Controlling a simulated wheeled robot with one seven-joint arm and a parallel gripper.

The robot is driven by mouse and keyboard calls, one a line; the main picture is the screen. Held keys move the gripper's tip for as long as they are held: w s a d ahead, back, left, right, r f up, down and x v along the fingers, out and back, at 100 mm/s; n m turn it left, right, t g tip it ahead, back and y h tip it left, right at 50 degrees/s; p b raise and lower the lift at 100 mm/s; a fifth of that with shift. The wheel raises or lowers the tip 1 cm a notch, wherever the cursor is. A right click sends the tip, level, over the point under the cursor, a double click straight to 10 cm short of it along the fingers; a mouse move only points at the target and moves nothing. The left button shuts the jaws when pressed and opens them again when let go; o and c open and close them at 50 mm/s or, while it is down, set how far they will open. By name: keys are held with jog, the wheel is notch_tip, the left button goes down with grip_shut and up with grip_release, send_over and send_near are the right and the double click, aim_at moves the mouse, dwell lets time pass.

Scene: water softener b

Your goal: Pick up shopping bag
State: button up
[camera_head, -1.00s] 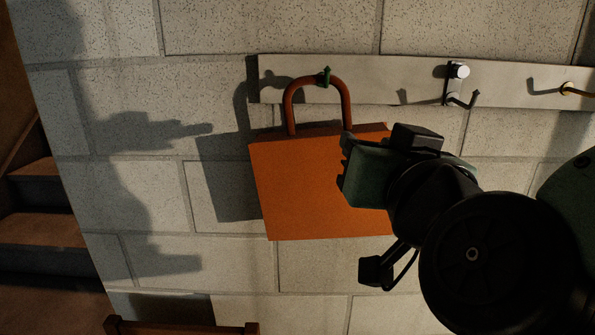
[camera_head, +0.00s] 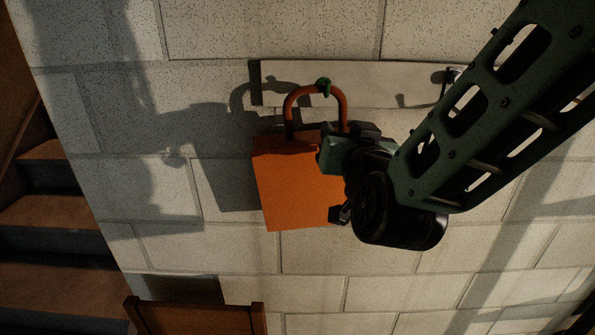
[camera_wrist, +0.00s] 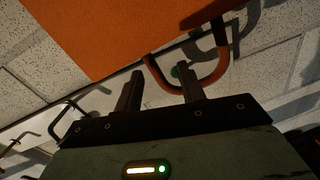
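The orange shopping bag (camera_head: 283,190) hangs by its arched handle (camera_head: 292,98) from a green hook (camera_head: 323,87) on the wall rail. My gripper (camera_head: 332,152) is in front of the bag's upper right part, just below the handle; its fingertips are hard to make out there. In the wrist view my gripper (camera_wrist: 160,80) is open, with its two fingers apart. One leg of the handle (camera_wrist: 153,70) shows between the fingers, and the right finger overlaps the handle's curve. I cannot tell whether they touch. The bag's body (camera_wrist: 110,30) fills the top of that view.
The pale rail (camera_head: 390,90) is fixed to a block wall; more hooks show along it in the wrist view (camera_wrist: 62,118). A wooden chair back (camera_head: 195,318) stands below the bag. Stairs (camera_head: 50,215) are at the left. My arm covers the right side.

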jog(key=shift+w+a+p, duration=0.15)
jog(key=shift+w+p, duration=0.15)
jog(key=shift+w, duration=0.95)
grip_shut()
jog(key=shift+r, duration=0.15)
